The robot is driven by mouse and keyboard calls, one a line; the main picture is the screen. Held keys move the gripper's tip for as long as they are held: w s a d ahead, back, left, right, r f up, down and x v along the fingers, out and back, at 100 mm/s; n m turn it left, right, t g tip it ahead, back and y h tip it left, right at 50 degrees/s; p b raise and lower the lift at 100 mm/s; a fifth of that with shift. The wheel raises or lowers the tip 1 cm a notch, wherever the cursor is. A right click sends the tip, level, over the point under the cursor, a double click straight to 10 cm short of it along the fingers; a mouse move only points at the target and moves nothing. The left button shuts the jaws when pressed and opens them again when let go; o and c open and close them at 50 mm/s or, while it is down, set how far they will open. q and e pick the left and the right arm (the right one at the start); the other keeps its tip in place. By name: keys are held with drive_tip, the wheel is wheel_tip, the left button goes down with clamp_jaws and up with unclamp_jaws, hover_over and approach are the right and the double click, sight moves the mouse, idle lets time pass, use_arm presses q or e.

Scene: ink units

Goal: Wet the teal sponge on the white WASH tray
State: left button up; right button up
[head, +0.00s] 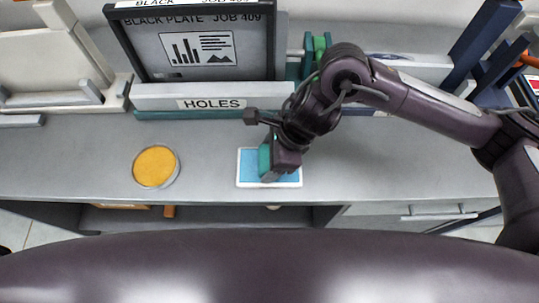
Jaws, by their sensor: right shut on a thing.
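The teal sponge (264,160) is in the jaws of my right gripper (275,170), over the white-rimmed tray (240,184) with a light blue inside. The sponge's lower end is at the tray's blue surface or just above it; I cannot tell if they touch. The gripper and wrist hide part of the sponge and the tray's back right corner. No WASH lettering is readable on the tray. My left gripper is out of view.
A round dish with an orange-yellow top (156,166) stands left of the tray. Behind is a dark framed plate (205,50) above a holder labelled HOLES (211,104). The grey counter (400,178) is clear to the right of the tray.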

idle(0.5)
drive_tip(key=shift+r+p, duration=1.9)
drive_tip(key=shift+r, duration=1.6)
